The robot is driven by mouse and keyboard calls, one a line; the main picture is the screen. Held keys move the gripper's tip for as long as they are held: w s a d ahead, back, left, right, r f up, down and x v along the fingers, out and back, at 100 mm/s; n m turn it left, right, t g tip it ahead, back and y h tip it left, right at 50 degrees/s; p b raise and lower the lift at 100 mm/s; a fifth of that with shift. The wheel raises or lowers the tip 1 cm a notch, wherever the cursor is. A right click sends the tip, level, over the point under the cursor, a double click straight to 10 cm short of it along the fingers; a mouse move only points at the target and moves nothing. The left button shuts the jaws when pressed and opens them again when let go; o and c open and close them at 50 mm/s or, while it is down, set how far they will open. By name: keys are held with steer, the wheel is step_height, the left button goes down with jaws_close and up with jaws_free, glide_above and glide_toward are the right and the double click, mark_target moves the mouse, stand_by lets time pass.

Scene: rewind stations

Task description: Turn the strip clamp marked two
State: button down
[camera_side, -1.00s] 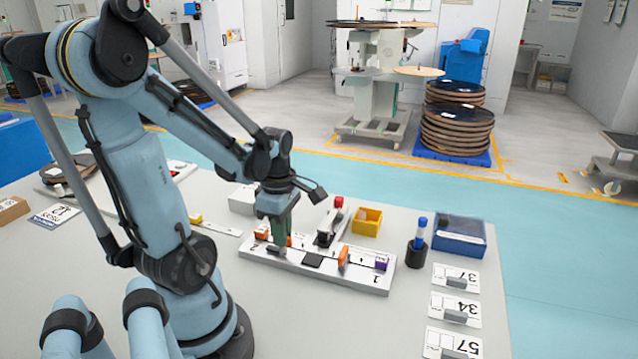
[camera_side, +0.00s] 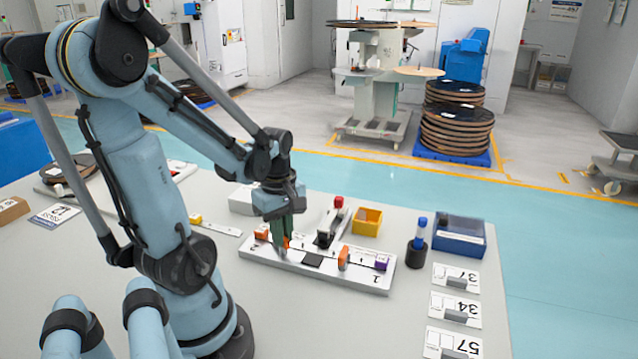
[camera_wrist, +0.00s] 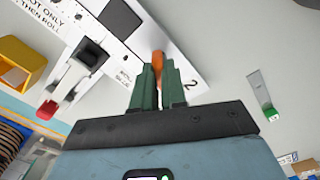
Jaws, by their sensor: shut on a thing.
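A long white strip board (camera_side: 330,277) lies on the table in the side view, with a dark square pad (camera_side: 313,260) at its middle. My gripper (camera_side: 284,248) points down at the board's left part, its green fingers shut on an orange strip clamp (camera_wrist: 158,60). In the wrist view my gripper (camera_wrist: 160,76) has the clamp between its fingertips, beside a printed 2 (camera_wrist: 190,83) on the board. The fingers hide most of this clamp in the side view. A second orange clamp (camera_side: 343,257) stands on the board's right part, apart from my gripper.
A purple block (camera_side: 382,263) sits at the board's right end and an orange block (camera_side: 261,233) at its left. Behind are a red-tipped device (camera_side: 330,225) and a yellow bin (camera_side: 367,221).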

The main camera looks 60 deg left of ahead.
steer(key=m, duration=1.1)
steer(key=shift+m, duration=0.3)
stand_by(0.4)
steer(key=c, duration=1.2)
jaws_free()
steer(key=shift+r, duration=0.1)
steer(key=shift+r, duration=6)
